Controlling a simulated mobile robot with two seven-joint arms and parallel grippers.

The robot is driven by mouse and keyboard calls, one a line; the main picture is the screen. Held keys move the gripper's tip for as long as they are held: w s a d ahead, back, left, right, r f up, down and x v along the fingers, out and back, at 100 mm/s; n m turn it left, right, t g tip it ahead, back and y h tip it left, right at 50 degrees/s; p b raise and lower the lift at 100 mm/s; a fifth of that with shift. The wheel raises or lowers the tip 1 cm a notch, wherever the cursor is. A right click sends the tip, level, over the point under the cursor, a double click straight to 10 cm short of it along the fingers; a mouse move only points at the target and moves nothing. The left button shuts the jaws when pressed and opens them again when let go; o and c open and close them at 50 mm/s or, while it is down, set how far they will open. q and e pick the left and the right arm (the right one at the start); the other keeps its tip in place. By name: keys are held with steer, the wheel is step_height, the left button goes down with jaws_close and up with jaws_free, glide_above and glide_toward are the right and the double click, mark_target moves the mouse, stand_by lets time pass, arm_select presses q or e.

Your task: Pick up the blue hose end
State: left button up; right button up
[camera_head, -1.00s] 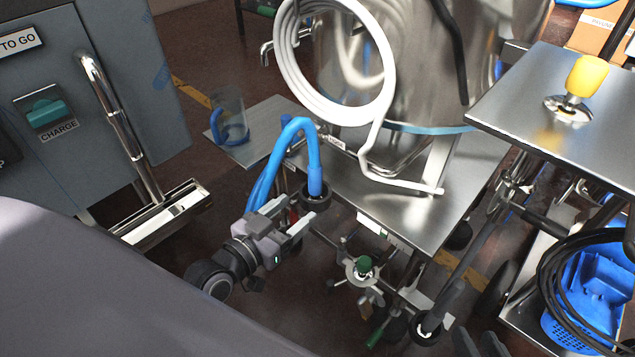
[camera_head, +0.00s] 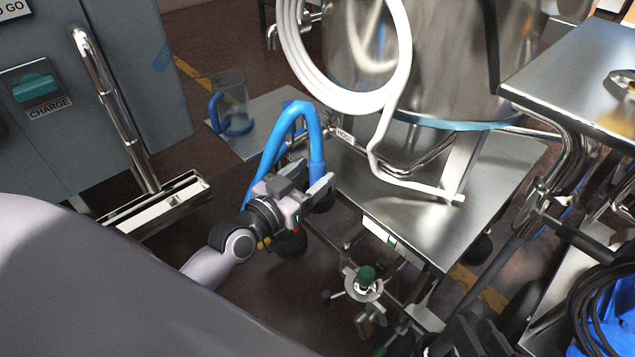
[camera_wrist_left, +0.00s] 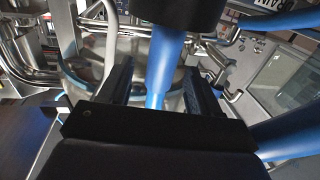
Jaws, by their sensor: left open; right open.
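The blue hose (camera_head: 290,125) arches up and bends down to its end (camera_head: 316,160), a straight blue piece with a dark fitting at the bottom. My left gripper (camera_head: 313,180) is open at this end. In the left wrist view the blue hose end (camera_wrist_left: 165,65) runs between the two dark fingers (camera_wrist_left: 160,85), with the black fitting (camera_wrist_left: 170,12) beyond them. I cannot tell whether a finger touches it. My right gripper (camera_head: 470,338) is a dark shape at the bottom edge, partly cut off, open and away from the hose.
A steel cart (camera_head: 420,215) with a large vessel (camera_head: 445,65) and coiled white hose (camera_head: 400,90) stands behind. A clear jug (camera_head: 232,100) sits on a low plate. A green-knobbed valve (camera_head: 366,273) is below. A grey cabinet (camera_head: 120,60) stands left; a steel table (camera_head: 570,90), right.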

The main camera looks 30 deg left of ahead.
arm_select(q)
steer(key=shift+w+d, duration=0.2)
steer(key=shift+w, duration=1.05)
jaws_close()
steer(key=shift+r, duration=0.1)
